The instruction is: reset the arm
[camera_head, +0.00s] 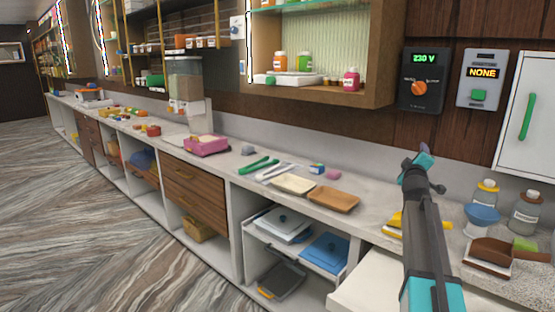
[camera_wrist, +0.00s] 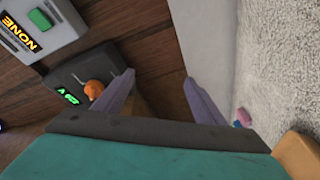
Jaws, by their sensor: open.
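In the head view my arm rises from the lower right, and my gripper (camera_head: 419,162) is at its top, above the counter and in front of the wooden wall. In the wrist view my gripper (camera_wrist: 150,98) shows two grey fingers spread apart with nothing between them. Behind the fingers are the wooden wall and the pale counter surface. The gripper touches nothing that I can see.
The long counter (camera_head: 225,160) holds a brown tray (camera_head: 334,200), a cream tray (camera_head: 293,184), green tongs (camera_head: 259,164) and a pink box (camera_head: 206,145). Jars (camera_head: 484,195) stand at right. A voltage box (camera_head: 421,80) and a NONE panel (camera_head: 482,78) hang on the wall. Open floor lies left.

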